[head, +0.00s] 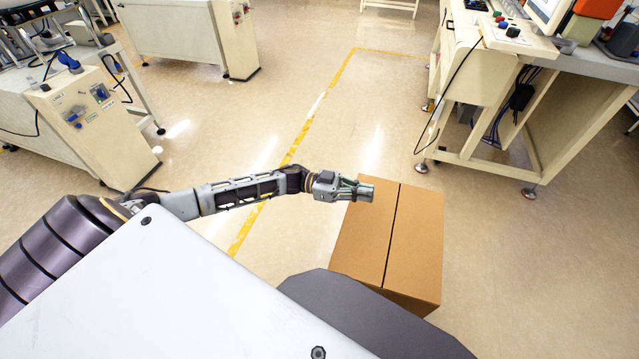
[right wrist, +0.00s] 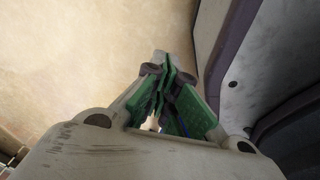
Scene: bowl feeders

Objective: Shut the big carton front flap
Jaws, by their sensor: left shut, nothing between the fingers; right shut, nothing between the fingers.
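The big brown carton (head: 417,245) stands on the floor just in front of my base in the head view. Its two long top flaps lie flat, with a thin dark seam between them. My base hides the carton's near lower part. My left gripper (head: 366,192) is shut and empty, over the upper left part of the carton's top; I cannot tell if it touches. My right gripper (right wrist: 163,66) shows only in the right wrist view, shut and empty, pointing at bare floor beside my body. No carton shows in that view.
A cream workbench (head: 560,120) with cables and a monitor stands at the right. Cream machine cabinets (head: 90,130) stand at the left and back left. A yellow line (head: 310,122) runs along the floor. The floor beyond and right of the carton is clear.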

